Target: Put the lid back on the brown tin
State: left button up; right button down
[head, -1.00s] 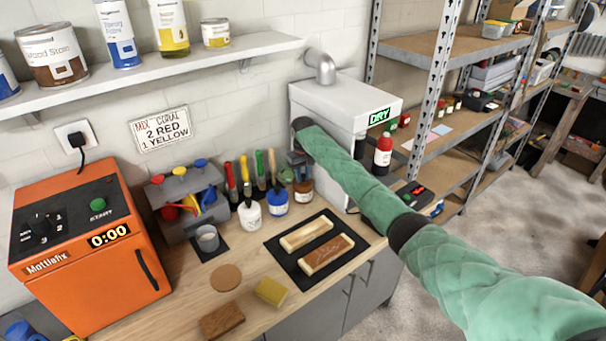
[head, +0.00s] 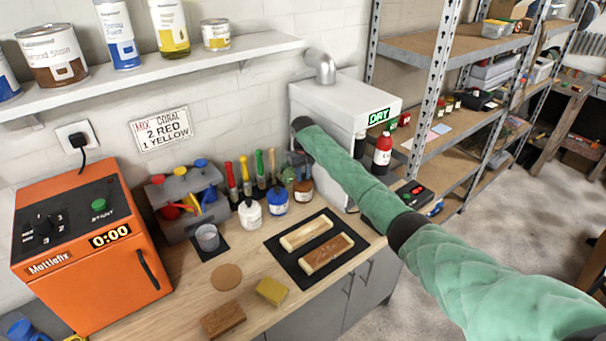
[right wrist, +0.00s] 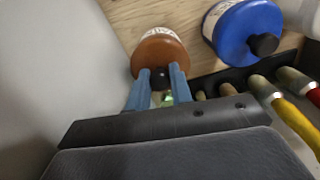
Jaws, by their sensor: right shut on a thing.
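The brown tin (head: 304,197) stands at the back of the workbench, right of the blue tin and close to the white dryer. In the right wrist view, the brown lid (right wrist: 160,48) with a black knob sits over the tin, whose white label (right wrist: 151,32) shows past its edge. My right gripper (right wrist: 161,76) comes from above with its blue fingers shut on the lid's knob. In the head view, my right gripper (head: 298,160) is small and partly hidden by my forearm. I cannot tell whether the lid is fully seated. My left gripper is not in view.
A blue tin (head: 277,203) and a white tin (head: 250,214) stand close to the left. A rack of brushes (head: 246,180) is behind them. The white dryer (head: 335,105) is tight on the right. A black mat (head: 281,257) with two wood blocks lies in front.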

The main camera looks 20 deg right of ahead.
jog(key=shift+f+p, duration=0.2)
jog(key=shift+p, duration=0.8)
dwell(2.1)
jog(key=c, duration=0.7)
grip_release()
jog(key=shift+r, duration=0.1)
jog(key=shift+r, duration=0.15)
jog(key=shift+r+p, duration=0.5)
jog(key=shift+r, duration=2.8)
